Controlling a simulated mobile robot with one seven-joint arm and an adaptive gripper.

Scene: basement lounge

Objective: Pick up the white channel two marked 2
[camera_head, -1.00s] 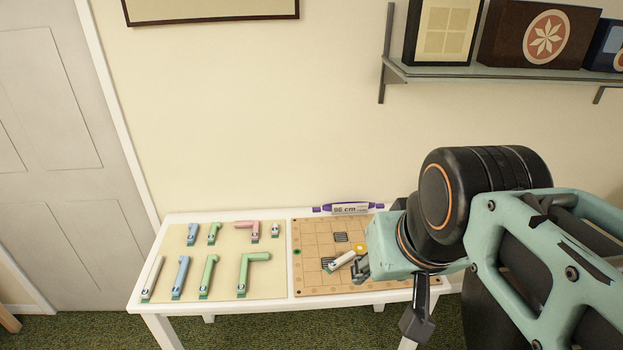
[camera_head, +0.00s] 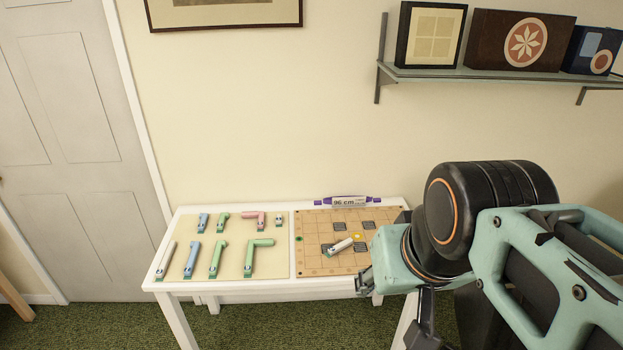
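A short white channel (camera_head: 340,246) lies slanted on the gridded board (camera_head: 312,267), near a yellow spot. A longer white channel (camera_head: 166,260) lies at the left end of the beige mat (camera_head: 205,268), and a very short pale piece (camera_head: 279,220) lies at its back right. The marks are too small to read, so I cannot tell which is marked 2. My gripper (camera_head: 364,283) is at the board's front right corner, apart from the white channel on the board. Its fingers are small and dark, and whether they are open is unclear.
Blue, green and pink channels, such as a green bent one (camera_head: 256,257), lie on the mat. A purple-ended marker-like item (camera_head: 347,201) sits behind the board. Dark grid squares (camera_head: 368,226) show on the board. A wall shelf (camera_head: 480,74) is above.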

